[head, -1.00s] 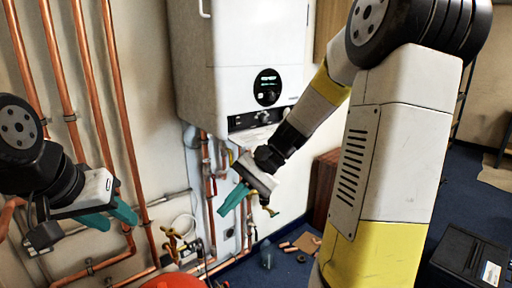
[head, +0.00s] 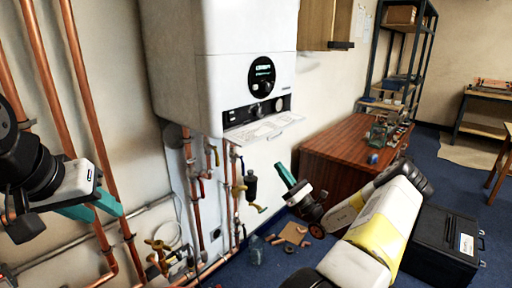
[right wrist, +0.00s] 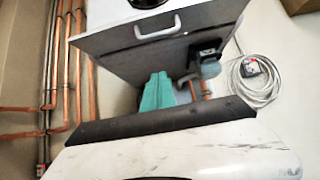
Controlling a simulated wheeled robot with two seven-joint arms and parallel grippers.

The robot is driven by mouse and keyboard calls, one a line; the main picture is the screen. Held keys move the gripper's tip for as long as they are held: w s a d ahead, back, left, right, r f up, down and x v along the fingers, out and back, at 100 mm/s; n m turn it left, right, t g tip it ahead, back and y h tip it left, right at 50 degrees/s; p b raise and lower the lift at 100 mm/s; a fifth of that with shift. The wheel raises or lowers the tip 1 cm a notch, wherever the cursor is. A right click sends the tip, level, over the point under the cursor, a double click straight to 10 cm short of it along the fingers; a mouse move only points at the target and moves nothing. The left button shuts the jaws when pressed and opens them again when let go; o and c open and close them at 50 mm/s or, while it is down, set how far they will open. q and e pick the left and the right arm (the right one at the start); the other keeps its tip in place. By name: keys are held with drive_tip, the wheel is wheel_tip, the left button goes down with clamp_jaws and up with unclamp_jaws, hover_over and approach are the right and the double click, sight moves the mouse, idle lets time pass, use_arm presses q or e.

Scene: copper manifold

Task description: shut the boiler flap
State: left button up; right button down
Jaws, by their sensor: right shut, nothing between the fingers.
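The white boiler (head: 235,60) hangs on the wall, with a round dark display on its front. Its flap (head: 264,131) is a white panel at the bottom front, folded down and sticking outward below the control strip, so it stands open. My right gripper (head: 284,173) is shut and empty, below and to the right of the flap and apart from it, its teal fingers pointing up and left. In the right wrist view its fingers (right wrist: 157,92) show in front of the boiler's grey body, below a white handle (right wrist: 157,26). My left gripper (head: 97,206) is open and empty at the left, by the pipes.
Copper pipes (head: 84,90) run up the wall at the left, and more pipes and valves (head: 235,185) hang under the boiler. A wooden cabinet (head: 340,150) stands to the right. A black case (head: 440,240) lies on the blue floor. Open air lies between flap and cabinet.

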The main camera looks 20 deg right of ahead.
sight(269, 132)
drive_tip(key=x, duration=1)
drive_tip(key=shift+s+d+r, duration=0.5)
drive_tip(key=shift+s, duration=0.3)
drive_tip(key=shift+s+d+r, duration=0.45)
drive_tip(key=shift+s, duration=0.3)
